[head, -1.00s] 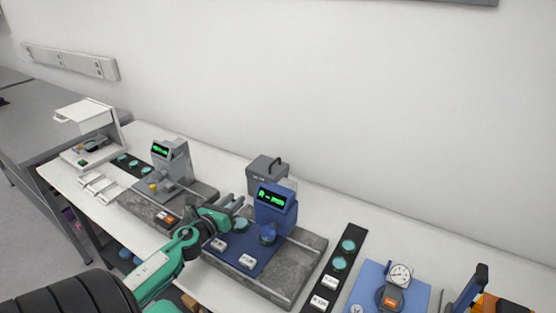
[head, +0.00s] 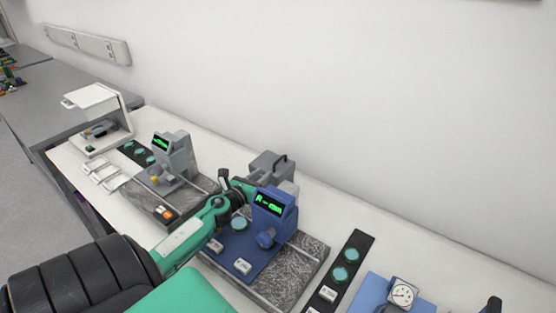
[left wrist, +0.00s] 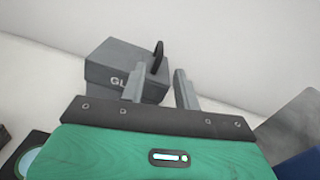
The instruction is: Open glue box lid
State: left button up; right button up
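The glue box (head: 270,167) is a grey box with a dark handle on its lid, at the back of the white bench against the wall. It also shows in the left wrist view (left wrist: 108,62), with part of its lettering visible and its lid down. The left finger overlaps the box front; the dark handle (left wrist: 157,56) shows beyond the gap. My right gripper is not in view.
A blue instrument (head: 272,207) with a green display stands close right of my left gripper. A grey instrument (head: 172,152) stands to its left. A black strip with teal discs (head: 341,275) and a dial gauge (head: 403,293) lie to the right. The back right bench is clear.

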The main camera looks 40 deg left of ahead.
aim_at(277, 161)
pick_arm(q)
jog(key=w, duration=0.1)
jog(key=w+p, duration=0.1)
jog(key=w, duration=0.1)
jog(key=shift+w+a+r, duration=0.2)
jog(key=shift+w, duration=0.1)
jog(key=w, duration=0.4)
jog(key=shift+a+f+p, duration=0.15)
jog(key=shift+a+p, duration=0.1)
jog(key=shift+p, duration=0.05)
jog(key=shift+w, duration=0.7)
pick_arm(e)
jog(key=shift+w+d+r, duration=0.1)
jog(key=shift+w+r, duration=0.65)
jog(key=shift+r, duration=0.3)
pick_arm(q)
jog(key=shift+c, duration=0.4)
jog(key=shift+a, duration=0.1)
grip_shut()
